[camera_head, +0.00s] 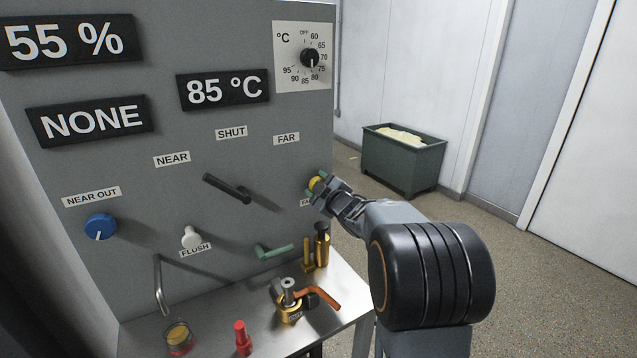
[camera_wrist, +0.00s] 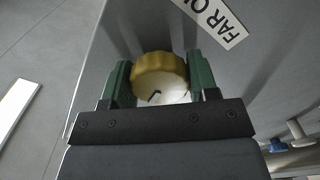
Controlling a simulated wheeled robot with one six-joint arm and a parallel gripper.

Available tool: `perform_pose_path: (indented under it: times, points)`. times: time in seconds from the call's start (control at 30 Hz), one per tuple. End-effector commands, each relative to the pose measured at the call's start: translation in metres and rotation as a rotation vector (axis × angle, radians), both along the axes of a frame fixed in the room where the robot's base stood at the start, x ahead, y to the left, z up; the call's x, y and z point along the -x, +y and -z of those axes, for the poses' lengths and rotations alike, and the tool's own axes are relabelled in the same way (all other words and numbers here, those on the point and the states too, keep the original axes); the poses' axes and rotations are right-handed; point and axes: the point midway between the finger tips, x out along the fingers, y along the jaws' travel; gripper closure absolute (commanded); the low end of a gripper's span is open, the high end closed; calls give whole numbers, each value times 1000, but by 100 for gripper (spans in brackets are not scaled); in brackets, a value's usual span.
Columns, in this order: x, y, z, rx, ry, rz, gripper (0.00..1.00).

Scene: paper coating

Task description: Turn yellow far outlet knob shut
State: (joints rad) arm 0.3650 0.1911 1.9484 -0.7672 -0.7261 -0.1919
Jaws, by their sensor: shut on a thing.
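The yellow far outlet knob (camera_head: 315,184) is on the right side of the grey panel, above a label that my gripper partly covers. My gripper (camera_head: 319,187) is at the knob. In the wrist view the yellow knob (camera_wrist: 160,75) sits between the two green fingers of my gripper (camera_wrist: 161,84), which are shut on its sides. The knob's pale face shows a short dark mark. The label beside it, starting "FAR OU", is cut off by the frame edge in the wrist view (camera_wrist: 222,18).
Brass fittings (camera_head: 290,312) and a red item (camera_head: 242,338) stand on the metal shelf below. A green bin (camera_head: 402,160) stands behind right.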

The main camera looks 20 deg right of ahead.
Motion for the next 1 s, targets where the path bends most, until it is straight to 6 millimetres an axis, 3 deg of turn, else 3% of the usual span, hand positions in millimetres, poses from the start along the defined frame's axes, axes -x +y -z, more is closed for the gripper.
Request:
perform_pose_path:
  times: [0.4, 1.0]
  points:
    - [0, 1, 0, -202, 25, -1, 69]
    - [0, 1, 1, -244, 29, -1, 69]
